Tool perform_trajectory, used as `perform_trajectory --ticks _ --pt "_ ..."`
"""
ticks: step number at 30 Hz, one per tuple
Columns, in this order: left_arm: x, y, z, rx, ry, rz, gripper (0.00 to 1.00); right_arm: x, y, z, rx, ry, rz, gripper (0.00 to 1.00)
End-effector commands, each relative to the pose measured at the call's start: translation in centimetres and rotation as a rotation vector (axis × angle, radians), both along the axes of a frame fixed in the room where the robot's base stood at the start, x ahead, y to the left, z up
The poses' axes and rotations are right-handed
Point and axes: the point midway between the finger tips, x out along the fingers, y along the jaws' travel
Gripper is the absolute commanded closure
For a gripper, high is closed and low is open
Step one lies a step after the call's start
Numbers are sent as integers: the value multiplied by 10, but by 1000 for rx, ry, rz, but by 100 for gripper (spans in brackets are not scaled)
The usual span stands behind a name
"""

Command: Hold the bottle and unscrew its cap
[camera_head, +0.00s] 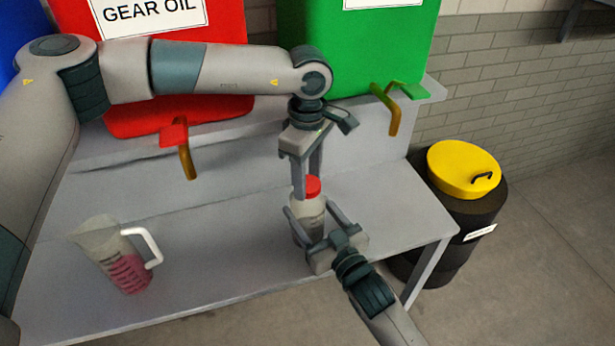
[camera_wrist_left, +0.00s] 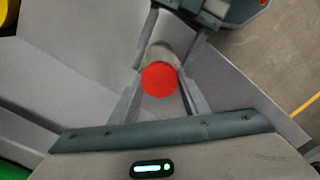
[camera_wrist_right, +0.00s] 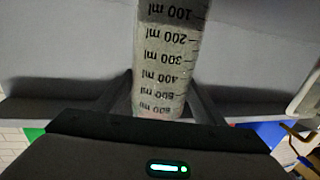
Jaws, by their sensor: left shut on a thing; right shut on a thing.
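The bottle (camera_head: 309,228) stands upright near the front edge of the grey bench, clear-sided, with a red cap (camera_head: 313,186) on top. My left gripper (camera_head: 306,188) points straight down from above and is shut on the cap. In the left wrist view the round red cap (camera_wrist_left: 160,79) sits between the fingers. My right gripper (camera_head: 309,209) comes in from the front and is shut around the bottle's body. The right wrist view shows the bottle (camera_wrist_right: 168,60) with its ml scale upside down, between the fingers. The cap's lower rim is hidden.
A clear jug (camera_head: 110,250) with pink liquid stands on the bench (camera_head: 210,235) at left. Red (camera_head: 220,85) and green (camera_head: 370,60) containers with taps stand on the raised shelf behind. A black bin with a yellow lid (camera_head: 462,168) stands at right.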

Motion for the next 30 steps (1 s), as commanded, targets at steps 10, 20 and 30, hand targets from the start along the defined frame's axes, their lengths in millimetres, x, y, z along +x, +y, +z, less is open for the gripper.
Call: perform_trajectory --ticks 10,20,30 --pt "0 0 0 0 0 520 85 0 0 0 0 1 0 99" --pt "0 0 0 0 1 1016 85 0 0 0 -1 0 0 99" --pt "0 0 1 1 1 1528 85 0 0 0 -1 0 0 99"
